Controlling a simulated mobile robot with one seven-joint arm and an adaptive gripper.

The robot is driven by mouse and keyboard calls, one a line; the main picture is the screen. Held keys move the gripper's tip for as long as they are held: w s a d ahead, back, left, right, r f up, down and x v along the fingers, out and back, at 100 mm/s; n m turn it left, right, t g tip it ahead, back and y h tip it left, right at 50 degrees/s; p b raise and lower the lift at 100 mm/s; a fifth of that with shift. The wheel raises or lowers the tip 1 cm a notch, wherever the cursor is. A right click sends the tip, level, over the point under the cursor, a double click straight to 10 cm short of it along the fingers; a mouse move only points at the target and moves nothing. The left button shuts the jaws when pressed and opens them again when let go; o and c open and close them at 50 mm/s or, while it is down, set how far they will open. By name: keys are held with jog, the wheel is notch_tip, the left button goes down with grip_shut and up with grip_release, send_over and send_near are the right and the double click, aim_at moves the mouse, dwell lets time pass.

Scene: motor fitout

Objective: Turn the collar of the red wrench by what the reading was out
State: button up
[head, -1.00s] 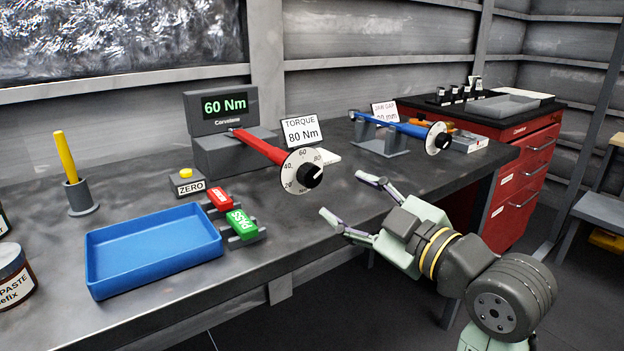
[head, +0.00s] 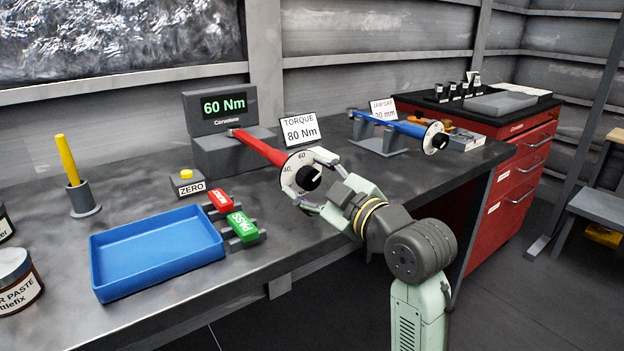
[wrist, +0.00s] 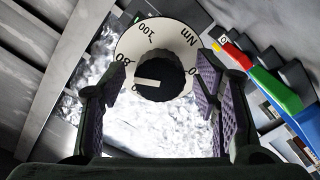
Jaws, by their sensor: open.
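The red wrench (head: 262,148) lies with its far end at the tester, whose display (head: 224,106) reads 60 Nm. A card (head: 300,130) behind it reads TORQUE 80 Nm. At the wrench's near end is a white dial (head: 288,178) with a black collar knob (head: 308,177). My gripper (head: 318,180) is open at the dial, its fingers on either side of the knob. In the wrist view the knob (wrist: 160,75) sits between the padded fingers, with visible gaps; its white pointer line aims left, near a partly hidden number.
A blue wrench (head: 405,127) rests on a stand (head: 385,142) to the right. A red cabinet (head: 510,160) stands beyond.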

jog(key=shift+c, duration=0.6)
jog(key=c, duration=1)
jog(key=shift+r+m, duration=0.1)
jog(key=shift+m, duration=0.2)
jog(key=m+p, duration=0.1)
jog(key=m, duration=0.1)
jog(key=shift+m, duration=0.3)
jog(key=m+p, duration=0.2)
jog(key=m, duration=0.1)
jog(key=shift+r+m, duration=0.1)
jog(key=shift+m, duration=0.3)
jog(key=m+p, duration=0.3)
jog(key=m, duration=0.1)
jog(key=shift+m, duration=0.4)
